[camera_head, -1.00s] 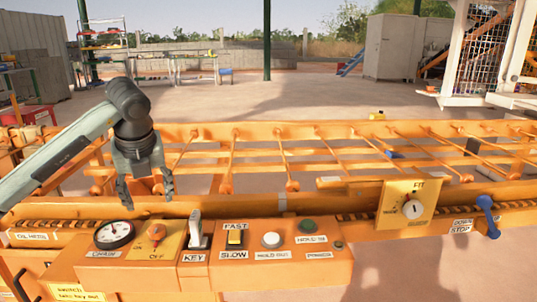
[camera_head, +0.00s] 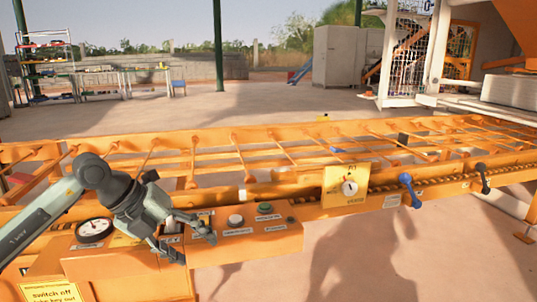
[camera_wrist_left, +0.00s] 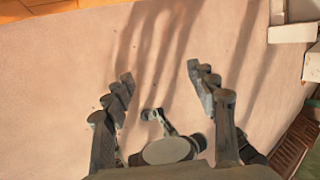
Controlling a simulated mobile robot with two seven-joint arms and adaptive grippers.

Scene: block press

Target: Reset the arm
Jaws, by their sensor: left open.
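My left gripper (camera_head: 196,250) is open and empty in the head view. It hangs in front of the orange control panel (camera_head: 270,245) and covers part of its left half, including much of the key and fast/slow switch area. I cannot tell whether it touches the panel. In the left wrist view, my left gripper (camera_wrist_left: 160,76) shows its two fingers spread apart with nothing held between them, above bare floor (camera_wrist_left: 60,75). My right gripper is not in view.
The panel carries a round gauge (camera_head: 94,230), a white button (camera_head: 236,221) and a green button (camera_head: 265,208). A yellow selector box (camera_head: 346,187), a blue lever (camera_head: 410,190) and a black lever (camera_head: 483,178) stand to the right. Open floor (camera_head: 380,260) lies in front.

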